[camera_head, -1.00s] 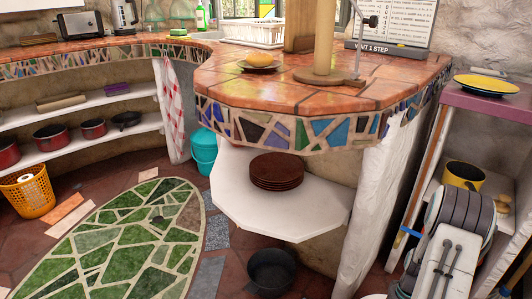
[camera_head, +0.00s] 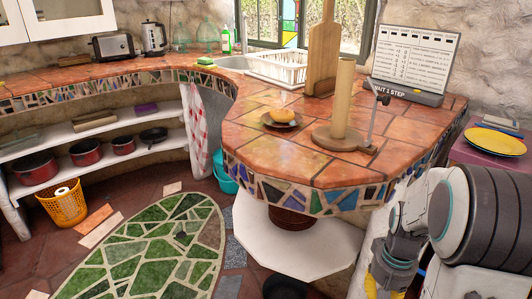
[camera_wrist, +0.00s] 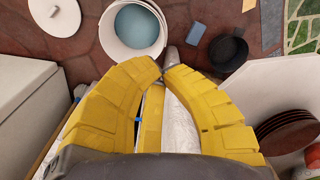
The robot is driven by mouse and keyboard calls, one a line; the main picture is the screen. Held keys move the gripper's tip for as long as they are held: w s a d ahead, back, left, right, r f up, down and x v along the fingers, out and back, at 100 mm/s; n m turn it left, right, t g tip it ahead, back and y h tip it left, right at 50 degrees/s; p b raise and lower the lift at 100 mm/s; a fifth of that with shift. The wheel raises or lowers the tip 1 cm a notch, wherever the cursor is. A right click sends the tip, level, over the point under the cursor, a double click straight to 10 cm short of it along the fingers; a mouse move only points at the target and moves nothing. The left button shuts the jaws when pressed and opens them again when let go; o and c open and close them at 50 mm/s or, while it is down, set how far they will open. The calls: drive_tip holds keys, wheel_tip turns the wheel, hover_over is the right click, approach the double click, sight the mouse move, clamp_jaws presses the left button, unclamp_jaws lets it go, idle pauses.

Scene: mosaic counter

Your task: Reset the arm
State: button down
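My arm (camera_head: 465,225) is at the lower right in the head view, in front of the counter's right end. Its wrist hangs down, and part of my gripper (camera_head: 385,286) shows yellow at the bottom edge, cut off there. In the wrist view my gripper (camera_wrist: 162,70) has yellow segmented fingers that bow outward and come together at the tips, with nothing seen held between them. It points down toward the floor, beside the white shelf.
The tiled counter (camera_head: 270,135) holds a plate with a yellow item (camera_head: 282,117), a paper towel holder (camera_head: 343,105) and a dish rack (camera_head: 278,68). At right is a yellow plate (camera_head: 495,141). The wrist view shows a bucket (camera_wrist: 112,45) and dark pot (camera_wrist: 228,52) below.

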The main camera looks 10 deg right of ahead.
drive_tip(key=s+a+r+n+t+p, duration=0.1)
drive_tip(key=s+a+r+p, duration=0.2)
drive_tip(key=r+p, duration=0.4)
drive_tip(key=s+a+r+n+t+p, duration=0.1)
drive_tip(key=s+a+r+p, duration=0.3)
drive_tip(key=r, duration=1.3)
drive_tip(key=s+a+r+n+t+p, duration=0.1)
drive_tip(key=s+a+r+n+p, duration=0.2)
drive_tip(key=a+r+p, duration=0.3)
wheel_tip(320, 180, up, 6)
drive_tip(key=p, duration=0.5)
drive_tip(key=shift+s+t+p, duration=0.15)
drive_tip(key=shift+t+p, duration=0.15)
drive_tip(key=shift+p, duration=0.05)
